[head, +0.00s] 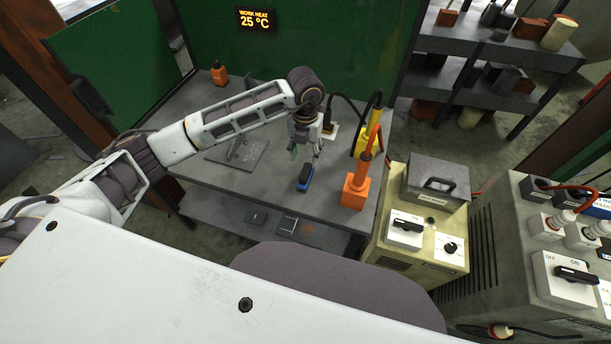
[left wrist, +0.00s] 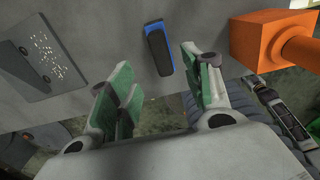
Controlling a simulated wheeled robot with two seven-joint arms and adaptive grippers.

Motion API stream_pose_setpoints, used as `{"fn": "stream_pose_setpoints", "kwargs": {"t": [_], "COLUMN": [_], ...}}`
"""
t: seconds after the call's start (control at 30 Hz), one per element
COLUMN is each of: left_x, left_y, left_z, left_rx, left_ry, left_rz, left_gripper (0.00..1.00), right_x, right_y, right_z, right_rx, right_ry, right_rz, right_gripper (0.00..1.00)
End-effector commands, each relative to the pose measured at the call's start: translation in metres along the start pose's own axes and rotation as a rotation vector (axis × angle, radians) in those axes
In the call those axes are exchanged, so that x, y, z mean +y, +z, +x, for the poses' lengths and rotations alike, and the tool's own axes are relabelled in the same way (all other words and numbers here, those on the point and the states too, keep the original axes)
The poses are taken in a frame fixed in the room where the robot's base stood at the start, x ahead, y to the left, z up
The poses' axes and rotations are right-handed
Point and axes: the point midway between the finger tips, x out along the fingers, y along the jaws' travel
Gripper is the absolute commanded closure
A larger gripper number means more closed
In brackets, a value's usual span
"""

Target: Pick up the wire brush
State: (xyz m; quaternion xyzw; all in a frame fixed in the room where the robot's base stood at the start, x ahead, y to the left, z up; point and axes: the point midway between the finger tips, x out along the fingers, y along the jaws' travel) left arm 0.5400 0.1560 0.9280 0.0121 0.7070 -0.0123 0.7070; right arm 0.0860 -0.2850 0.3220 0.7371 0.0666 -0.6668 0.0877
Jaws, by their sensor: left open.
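The wire brush (head: 305,178) appears to be the small blue and black block lying on the grey workbench (head: 235,183), near its front edge. In the left wrist view the brush (left wrist: 158,48) shows its black top with a blue rim, just beyond the fingertips and roughly between them. My left gripper (head: 306,152) is above the bench, a little behind the brush in the head view. Its green-padded fingers (left wrist: 148,72) are spread and hold nothing. My right gripper is in neither view.
An orange holder (head: 354,190) and a yellow holder (head: 366,140) with a cable stand right of the brush. A grey plate (head: 237,155) lies left on the bench. A beige machine (head: 415,232) adjoins the bench's right side. A green screen (head: 260,50) stands behind.

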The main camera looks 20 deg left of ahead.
Motion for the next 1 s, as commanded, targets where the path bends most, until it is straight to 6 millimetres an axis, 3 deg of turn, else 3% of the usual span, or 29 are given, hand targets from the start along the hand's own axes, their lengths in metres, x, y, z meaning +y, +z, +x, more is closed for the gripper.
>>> {"fn": "stream_pose_setpoints", "kwargs": {"t": [0.3, 0.77, 1.0], "left_x": [0.000, 0.000, -0.001], "left_y": [-0.001, -0.001, -0.003], "left_z": [0.034, 0.038, 0.055], "left_rx": [0.001, 0.001, 0.004], "left_ry": [-0.001, 0.000, 0.000], "left_rz": [-0.001, 0.000, 0.000], "left_gripper": [0.50, 0.50, 0.50], "right_x": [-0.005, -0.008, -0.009], "right_y": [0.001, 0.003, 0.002], "right_z": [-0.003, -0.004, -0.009], "right_rx": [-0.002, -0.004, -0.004], "right_ry": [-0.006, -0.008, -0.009], "right_rz": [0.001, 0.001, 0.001], "right_gripper": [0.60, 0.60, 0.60]}}
